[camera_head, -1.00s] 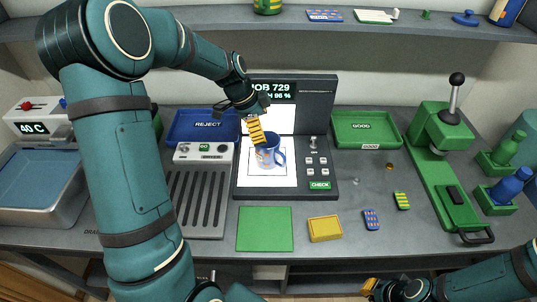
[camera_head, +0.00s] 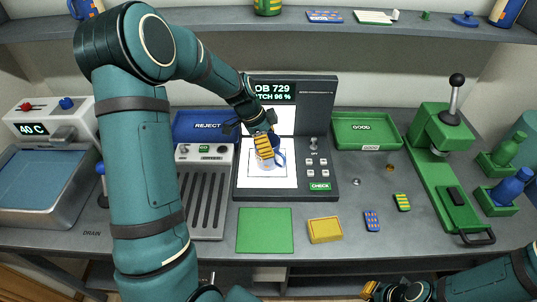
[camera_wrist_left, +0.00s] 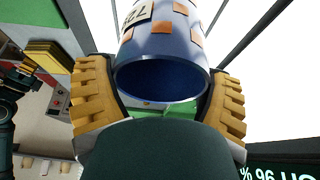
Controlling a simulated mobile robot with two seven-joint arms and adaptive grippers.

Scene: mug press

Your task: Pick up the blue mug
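A blue REJECT tray (camera_head: 205,126) is behind left, a green GOOD tray (camera_head: 367,131) behind right. A grooved drain (camera_head: 203,200) lies left of the station. A green lever press (camera_head: 445,150) stands right. A green mat (camera_head: 264,230) and yellow block (camera_head: 325,229) lie in front.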

